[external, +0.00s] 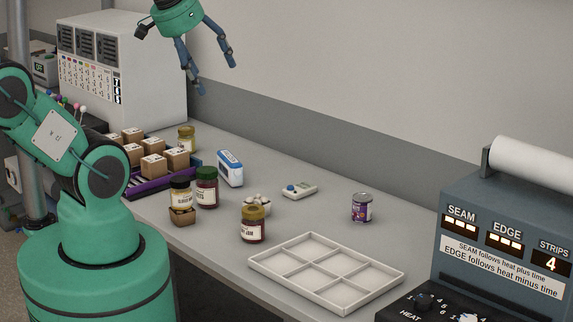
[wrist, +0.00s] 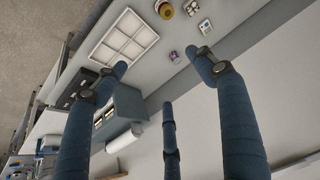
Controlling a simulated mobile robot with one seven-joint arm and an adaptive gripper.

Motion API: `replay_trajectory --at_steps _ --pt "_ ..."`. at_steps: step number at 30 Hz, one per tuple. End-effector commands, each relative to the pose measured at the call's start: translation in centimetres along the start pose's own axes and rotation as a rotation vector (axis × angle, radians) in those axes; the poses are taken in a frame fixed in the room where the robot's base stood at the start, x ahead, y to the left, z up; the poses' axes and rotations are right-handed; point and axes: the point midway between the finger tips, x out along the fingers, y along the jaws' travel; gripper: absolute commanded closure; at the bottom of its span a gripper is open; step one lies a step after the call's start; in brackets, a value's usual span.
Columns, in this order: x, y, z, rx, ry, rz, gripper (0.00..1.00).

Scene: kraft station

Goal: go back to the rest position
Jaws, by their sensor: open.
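My gripper (external: 209,78) hangs high above the back left of the bench in the external view, fingers spread, with nothing between them. In the wrist view its blue fingers (wrist: 160,85) are apart and empty, with the bench far off beyond them. It touches nothing. The green arm stands at the left of the external view; the links joining it to the gripper are out of the picture.
The grey bench (external: 320,215) holds jars (external: 206,187), a purple can (external: 362,207), a white compartment tray (external: 326,272), and a purple crate with cardboard boxes (external: 152,166). A sealing machine (external: 505,235) stands at right, a white cabinet (external: 125,70) at back left. The air around my gripper is clear.

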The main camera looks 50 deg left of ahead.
Motion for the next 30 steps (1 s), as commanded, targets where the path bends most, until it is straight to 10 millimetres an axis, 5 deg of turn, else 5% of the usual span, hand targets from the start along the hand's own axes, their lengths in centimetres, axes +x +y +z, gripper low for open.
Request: replay_trajectory --at_steps 3,10,30 --pt "2.7 0.0 1.4 0.0 0.0 0.0 0.3" --pt "5.2 0.0 2.8 0.0 0.0 0.0 0.3" --pt "5.7 0.0 3.0 0.0 0.0 0.0 0.3"
